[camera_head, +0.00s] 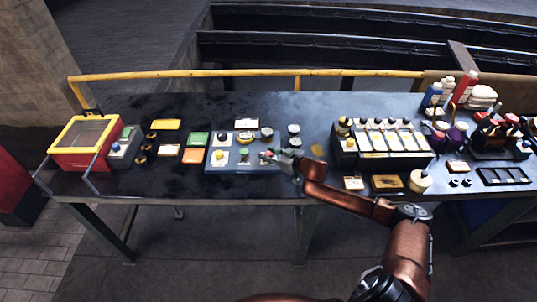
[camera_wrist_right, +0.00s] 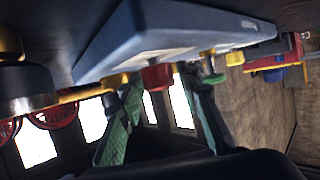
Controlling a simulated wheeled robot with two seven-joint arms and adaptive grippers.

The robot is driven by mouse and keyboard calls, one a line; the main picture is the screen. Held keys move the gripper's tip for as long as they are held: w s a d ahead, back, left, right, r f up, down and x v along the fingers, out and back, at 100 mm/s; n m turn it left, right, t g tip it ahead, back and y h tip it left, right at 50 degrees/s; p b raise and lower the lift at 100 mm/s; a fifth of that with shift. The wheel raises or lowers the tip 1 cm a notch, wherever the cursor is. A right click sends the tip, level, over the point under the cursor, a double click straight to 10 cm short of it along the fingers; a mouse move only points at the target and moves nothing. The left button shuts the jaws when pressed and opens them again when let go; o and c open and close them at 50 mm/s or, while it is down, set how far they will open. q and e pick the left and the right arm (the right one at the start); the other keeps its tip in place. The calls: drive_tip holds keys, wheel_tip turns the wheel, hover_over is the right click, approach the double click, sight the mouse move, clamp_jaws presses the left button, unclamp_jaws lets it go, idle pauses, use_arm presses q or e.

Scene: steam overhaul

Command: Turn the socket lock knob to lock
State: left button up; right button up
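A low blue-grey panel (camera_head: 229,168) lies on the dark bench, with a yellow knob (camera_head: 220,154), a green knob (camera_head: 244,152) and a red knob at its right part. I cannot tell by a label which is the socket lock knob. My right gripper (camera_head: 271,156) reaches in over the panel's right end. In the right wrist view the panel (camera_wrist_right: 150,38) appears tilted, and the red knob (camera_wrist_right: 157,77) shows near the gap between the two green fingers of my right gripper (camera_wrist_right: 165,98). The fingers are apart; contact with the knob is not visible. My left gripper is not in view.
A red and yellow open box (camera_head: 75,160) stands at the bench's left end. Bottles (camera_head: 432,95) and tools crowd the far right. A yellow rail (camera_head: 230,73) runs along the back.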

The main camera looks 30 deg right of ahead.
clamp_jaws()
